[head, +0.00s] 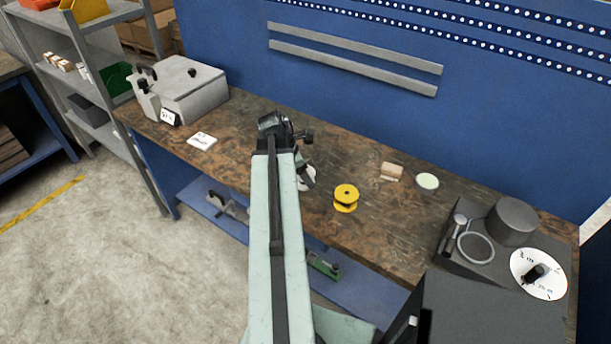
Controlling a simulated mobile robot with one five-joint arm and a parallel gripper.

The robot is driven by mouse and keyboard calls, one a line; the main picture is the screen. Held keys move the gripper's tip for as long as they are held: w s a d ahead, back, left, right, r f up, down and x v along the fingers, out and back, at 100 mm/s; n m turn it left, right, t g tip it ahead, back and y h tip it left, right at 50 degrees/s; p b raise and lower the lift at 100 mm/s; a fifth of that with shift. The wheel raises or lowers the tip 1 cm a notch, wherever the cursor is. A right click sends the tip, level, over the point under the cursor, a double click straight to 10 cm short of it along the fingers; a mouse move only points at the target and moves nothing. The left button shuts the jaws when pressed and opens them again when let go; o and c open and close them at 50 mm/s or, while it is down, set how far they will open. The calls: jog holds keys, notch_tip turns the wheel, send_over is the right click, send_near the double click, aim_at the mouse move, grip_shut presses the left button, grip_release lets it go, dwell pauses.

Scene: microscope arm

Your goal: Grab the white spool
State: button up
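A white round object, which looks like the white spool (309,181), sits on the brown workbench (235,137). It shows just right of my pale green arm, which hides its left part. The dark end of my arm, with my gripper (303,170), is at or just above the white spool and overlaps it in the picture. Most of the gripper is hidden behind my arm link. I cannot tell whether its fingers are open or shut, or whether they touch the spool.
A yellow spool (346,197) stands close on the right. Farther right are a small wooden block (391,171), a pale round dish (427,181) and a dark grey machine (512,222). A light grey machine (188,91) and a white card (202,141) are on the left.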

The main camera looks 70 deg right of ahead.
notch_tip(320, 180, up, 10)
jog(key=p, duration=1)
jog(key=shift+r, duration=0.25)
